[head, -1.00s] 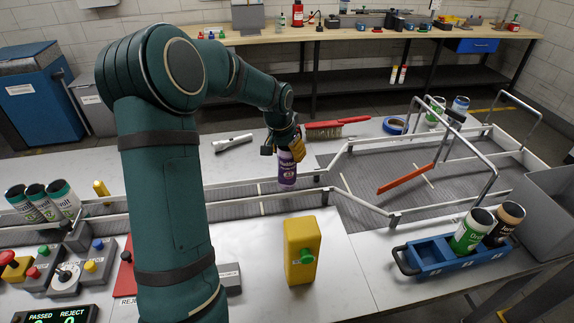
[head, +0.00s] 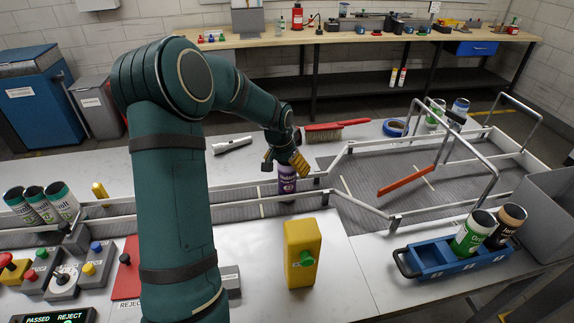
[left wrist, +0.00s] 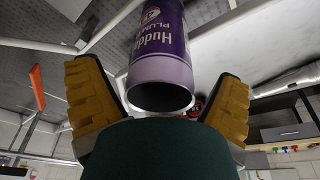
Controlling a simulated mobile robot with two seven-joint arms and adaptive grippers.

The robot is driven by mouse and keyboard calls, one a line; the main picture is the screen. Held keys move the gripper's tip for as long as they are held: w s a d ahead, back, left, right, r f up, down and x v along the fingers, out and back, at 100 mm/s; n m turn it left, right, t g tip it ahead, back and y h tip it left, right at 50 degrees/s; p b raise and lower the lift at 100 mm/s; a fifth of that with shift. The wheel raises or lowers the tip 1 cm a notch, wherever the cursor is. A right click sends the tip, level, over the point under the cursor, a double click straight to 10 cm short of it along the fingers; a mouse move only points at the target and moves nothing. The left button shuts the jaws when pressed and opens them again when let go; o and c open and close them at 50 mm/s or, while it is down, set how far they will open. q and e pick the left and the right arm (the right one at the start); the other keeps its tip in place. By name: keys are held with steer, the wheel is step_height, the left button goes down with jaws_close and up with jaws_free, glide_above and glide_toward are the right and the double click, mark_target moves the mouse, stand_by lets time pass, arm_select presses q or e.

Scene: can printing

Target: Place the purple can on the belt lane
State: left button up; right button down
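The purple can (head: 287,184) stands upright on the grey belt lane (head: 245,210), between its white rails. It also shows in the left wrist view (left wrist: 162,50), with its open end toward the camera. My left gripper (head: 284,163) is open at the can's top, with one finger on each side. In the left wrist view the fingers (left wrist: 165,100) are spread, with a clear gap on the right; contact on the left is hard to tell. My right gripper is in neither view.
A yellow box with a green button (head: 301,252) stands in front of the lane. A blue carrier (head: 440,258) with cans is at the right. A red brush (head: 335,126) and blue tape (head: 395,127) lie behind. An orange bar (head: 405,181) crosses the wider belt area.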

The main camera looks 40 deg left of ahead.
arm_select(q)
steer(key=shift+r, duration=0.1)
steer(key=shift+r, duration=0.35)
steer(key=p+v, duration=0.1)
steer(key=v, duration=1)
steer(key=shift+s, duration=0.2)
steer(key=shift+r, duration=0.1)
